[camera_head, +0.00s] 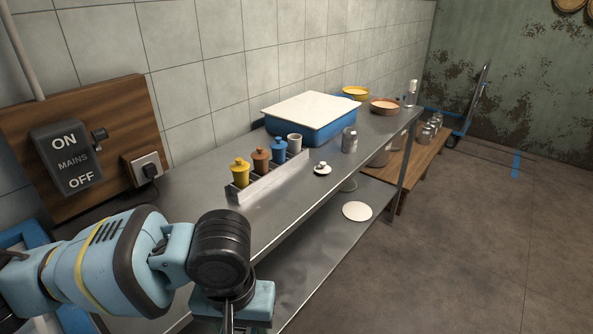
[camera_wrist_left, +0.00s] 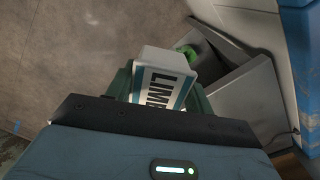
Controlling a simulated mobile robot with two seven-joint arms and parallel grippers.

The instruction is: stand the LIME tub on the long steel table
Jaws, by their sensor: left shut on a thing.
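The LIME tub (camera_wrist_left: 165,80) is white with a blue stripe and dark "LIME" lettering, seen in the left wrist view. My left gripper (camera_wrist_left: 162,97) is shut on it, with a dark green finger at each side. In the head view the gripper's blue body (camera_head: 238,301) is at the bottom, in front of the table's near end; its fingertips and the tub are out of sight there. The long steel table (camera_head: 318,183) runs along the tiled wall away from me. My right gripper is not in view.
The tabletop's front strip is bare. A lower shelf holds a white disc (camera_head: 357,211).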

